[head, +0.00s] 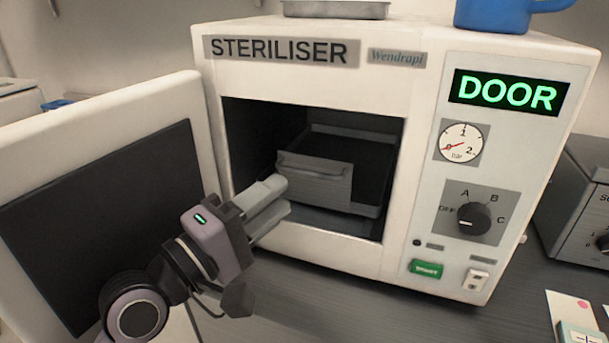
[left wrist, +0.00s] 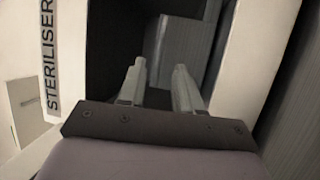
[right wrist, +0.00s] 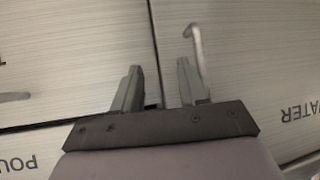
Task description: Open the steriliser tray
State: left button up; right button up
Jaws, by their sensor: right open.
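The steriliser (head: 305,260) stands on the counter with its door (head: 100,190) swung open to the left. The grey metal steriliser tray (head: 322,190) sits inside the dark chamber, its front facing out. It also shows in the left wrist view (left wrist: 184,55), beyond the fingers. My left gripper (head: 280,197) is at the chamber mouth, its fingertips close to the lower left of the tray's front. Its fingers are apart; I cannot tell whether they touch the tray. My right gripper (right wrist: 158,78) is open, away from the steriliser, in front of light drawer or cabinet fronts.
A blue mug (head: 492,15) and a metal dish (head: 335,9) stand on top of the steriliser. Another grey appliance (head: 580,205) is at the right. In the right wrist view, a bar handle (right wrist: 199,48) is near one finger.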

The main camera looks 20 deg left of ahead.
aim_at(307, 174)
pick_arm(q)
jog(key=shift+x, duration=3.05)
grip_shut()
